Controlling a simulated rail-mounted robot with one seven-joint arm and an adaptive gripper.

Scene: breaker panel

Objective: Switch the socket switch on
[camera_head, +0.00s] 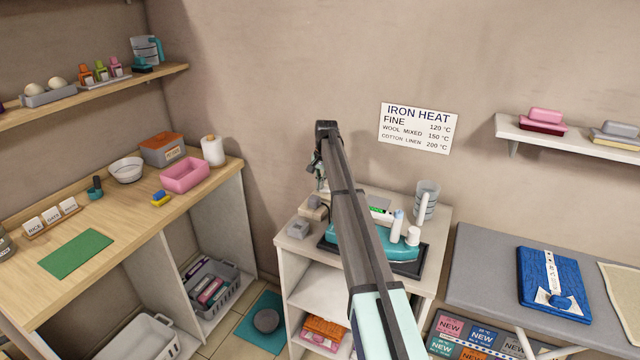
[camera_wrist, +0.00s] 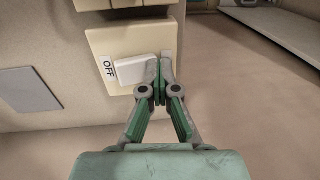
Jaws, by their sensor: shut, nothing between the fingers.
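The socket switch (camera_wrist: 138,71) is a pale rocker on a cream housing (camera_wrist: 105,42), seen close in the wrist view. A tilted OFF label (camera_wrist: 109,68) shows at its left end. My gripper (camera_wrist: 160,62) is shut and empty, fingers together. Its tips are at the right end of the rocker; I cannot tell whether they touch it. The fingers cover that end and anything marked there. In the head view my gripper (camera_head: 320,178) hangs below the end of my arm over the left side of the small white stand. I cannot make out the switch clearly there.
The small white stand (camera_head: 300,262) also bears a teal iron (camera_head: 375,243) on a dark tray and a clear jug (camera_head: 426,200). A wooden counter (camera_head: 125,235) is at left and a grey ironing surface (camera_head: 490,262) at right. An iron heat sign (camera_head: 418,128) hangs behind.

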